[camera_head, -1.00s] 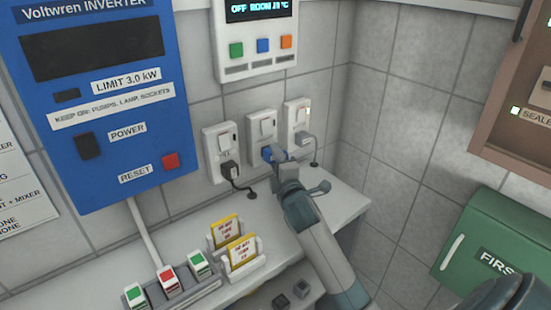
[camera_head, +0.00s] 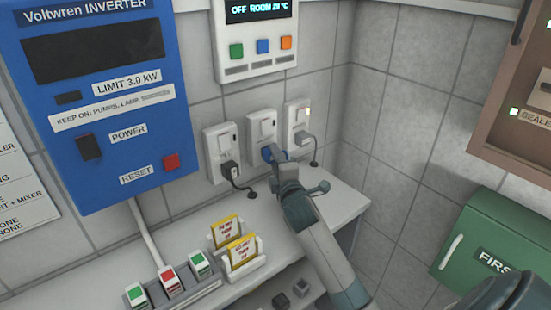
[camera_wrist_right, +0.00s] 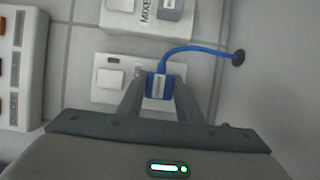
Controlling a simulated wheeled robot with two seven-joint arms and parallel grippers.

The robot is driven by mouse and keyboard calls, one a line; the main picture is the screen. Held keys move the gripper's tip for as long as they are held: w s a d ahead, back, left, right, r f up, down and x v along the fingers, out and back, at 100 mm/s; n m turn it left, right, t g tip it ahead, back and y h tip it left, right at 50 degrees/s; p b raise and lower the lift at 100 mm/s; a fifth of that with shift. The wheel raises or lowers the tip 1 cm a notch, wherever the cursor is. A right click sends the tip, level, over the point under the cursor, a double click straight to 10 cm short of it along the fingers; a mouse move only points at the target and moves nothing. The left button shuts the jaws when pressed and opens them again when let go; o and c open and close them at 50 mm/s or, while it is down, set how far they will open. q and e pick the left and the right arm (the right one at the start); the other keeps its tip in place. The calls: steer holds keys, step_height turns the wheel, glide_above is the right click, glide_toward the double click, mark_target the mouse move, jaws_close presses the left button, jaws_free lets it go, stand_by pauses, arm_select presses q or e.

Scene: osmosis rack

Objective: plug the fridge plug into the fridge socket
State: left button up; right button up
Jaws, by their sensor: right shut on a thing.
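A blue plug (camera_head: 267,154) is at the lower part of the middle wall socket (camera_head: 262,127). My right gripper (camera_head: 273,157) is shut on this plug and partly hides it. In the right wrist view the blue plug (camera_wrist_right: 158,86) sits between my two fingers (camera_wrist_right: 159,96), against the white socket plate (camera_wrist_right: 108,78). Its small label is unreadable, and I cannot tell how deep its pins sit. Its blue cord (camera_wrist_right: 205,48) runs to a dark hole in the surface. My left gripper is not in view.
A left socket (camera_head: 221,148) holds a black plug, and a right socket (camera_head: 297,118) holds a grey plug. A thermostat panel (camera_head: 258,67) and a blue inverter (camera_head: 100,100) hang on the wall. Yellow cards (camera_head: 240,250) stand on the counter. A green first-aid box (camera_head: 490,240) is at right.

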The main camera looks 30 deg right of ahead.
steer(key=shift+w, duration=0.45)
steer(key=o, duration=1)
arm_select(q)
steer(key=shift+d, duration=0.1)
arm_select(e)
steer(key=shift+o, duration=0.2)
arm_select(q)
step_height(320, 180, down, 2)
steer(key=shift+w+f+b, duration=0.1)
steer(key=shift+b, duration=0.9)
arm_select(e)
steer(key=v, duration=1.7)
steer(key=shift+s, duration=0.15)
